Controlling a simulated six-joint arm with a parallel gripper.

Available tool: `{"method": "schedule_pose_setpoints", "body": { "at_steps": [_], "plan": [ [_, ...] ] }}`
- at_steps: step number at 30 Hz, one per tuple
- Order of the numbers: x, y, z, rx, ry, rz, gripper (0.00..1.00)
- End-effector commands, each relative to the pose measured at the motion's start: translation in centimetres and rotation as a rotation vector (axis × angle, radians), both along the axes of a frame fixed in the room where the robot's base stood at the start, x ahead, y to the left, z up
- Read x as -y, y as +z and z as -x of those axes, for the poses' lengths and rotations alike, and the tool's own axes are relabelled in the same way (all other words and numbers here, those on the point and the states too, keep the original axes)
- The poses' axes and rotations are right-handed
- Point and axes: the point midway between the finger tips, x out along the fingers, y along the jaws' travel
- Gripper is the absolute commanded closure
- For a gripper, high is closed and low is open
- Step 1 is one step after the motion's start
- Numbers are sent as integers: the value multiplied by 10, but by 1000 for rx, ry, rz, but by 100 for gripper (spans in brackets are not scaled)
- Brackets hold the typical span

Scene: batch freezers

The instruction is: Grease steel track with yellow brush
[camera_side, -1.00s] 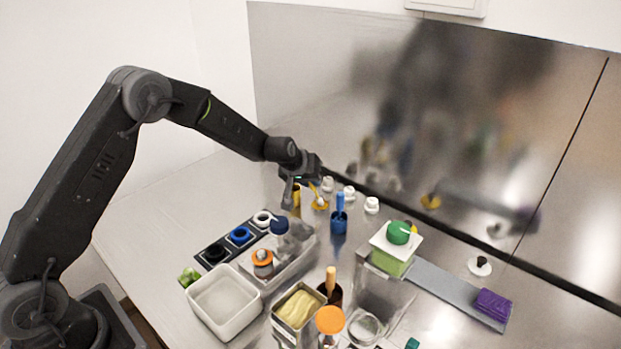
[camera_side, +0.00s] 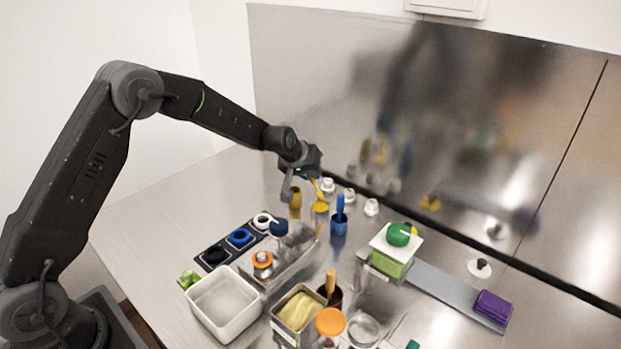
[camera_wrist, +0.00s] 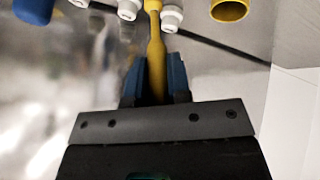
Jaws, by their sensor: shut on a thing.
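My gripper (camera_side: 312,176) is shut on the handle of the yellow brush (camera_side: 317,189), above the back of the steel bench. In the wrist view, the yellow handle (camera_wrist: 157,65) runs between the two dark blue fingers of my gripper (camera_wrist: 156,75); the brush's far end is out of that frame. A flat grey strip that looks like the steel track (camera_side: 445,288) lies on the bench at the right, well apart from the brush. A green block (camera_side: 390,263) with a white top and green knob sits at its left end, and a purple block (camera_side: 493,306) at its right end.
A yellow cup (camera_side: 295,198) and a blue cup with a blue brush (camera_side: 339,223) stand near my gripper. White knobs (camera_side: 371,207) line the back. Bottles, a white tub (camera_side: 222,303) and a tin (camera_side: 298,308) crowd the front. A reflective steel wall rises behind.

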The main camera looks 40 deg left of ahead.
Motion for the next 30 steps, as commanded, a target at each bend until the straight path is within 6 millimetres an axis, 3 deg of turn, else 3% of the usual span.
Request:
{"method": "schedule_pose_setpoints", "body": {
  "at_steps": [15, 30],
  "plan": [
    [0, 38, 0, 2, 1, -1, 100],
    [0, 40, 0, 2, 1, 0, 100]
  ]
}}
